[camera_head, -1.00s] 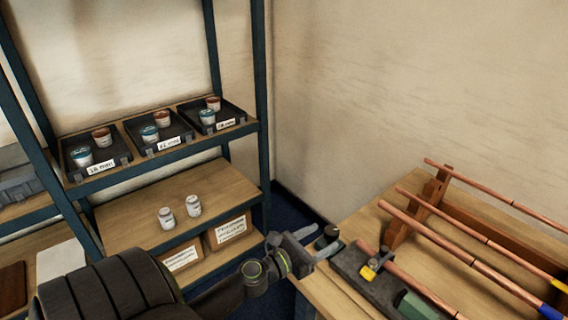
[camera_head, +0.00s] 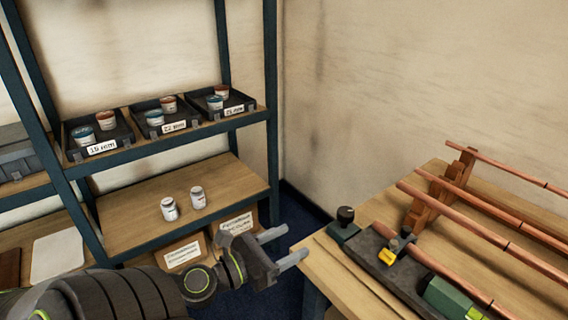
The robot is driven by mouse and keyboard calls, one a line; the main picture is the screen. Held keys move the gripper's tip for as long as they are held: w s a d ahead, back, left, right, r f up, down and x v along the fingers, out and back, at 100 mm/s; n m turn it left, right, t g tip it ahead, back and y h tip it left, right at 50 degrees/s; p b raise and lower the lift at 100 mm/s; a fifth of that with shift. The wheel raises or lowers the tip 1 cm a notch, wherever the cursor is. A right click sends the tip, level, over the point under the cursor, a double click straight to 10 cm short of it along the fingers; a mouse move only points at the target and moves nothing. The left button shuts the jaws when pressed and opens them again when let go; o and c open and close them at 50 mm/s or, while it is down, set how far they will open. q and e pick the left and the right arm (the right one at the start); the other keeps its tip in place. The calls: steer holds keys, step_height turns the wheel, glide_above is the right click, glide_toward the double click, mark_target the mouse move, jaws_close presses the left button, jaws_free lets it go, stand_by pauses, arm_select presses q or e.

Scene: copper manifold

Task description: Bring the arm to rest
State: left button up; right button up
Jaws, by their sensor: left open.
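My left gripper (camera_head: 282,247) comes in from the bottom left and is open, with two grey fingers pointing right and nothing between them. It hangs in the gap between the shelf unit and the workbench (camera_head: 335,277), just left of the bench's edge. The fingers look apart from the bench and from the shelf. My right gripper is not in view.
The bench carries copper pipes (camera_head: 462,224) on a wooden rack (camera_head: 437,192) and a dark fixture (camera_head: 368,256) with a green block (camera_head: 452,297). The shelf (camera_head: 150,215) holds two white jars (camera_head: 170,209), labelled trays (camera_head: 98,147) above and cardboard boxes (camera_head: 182,252) below.

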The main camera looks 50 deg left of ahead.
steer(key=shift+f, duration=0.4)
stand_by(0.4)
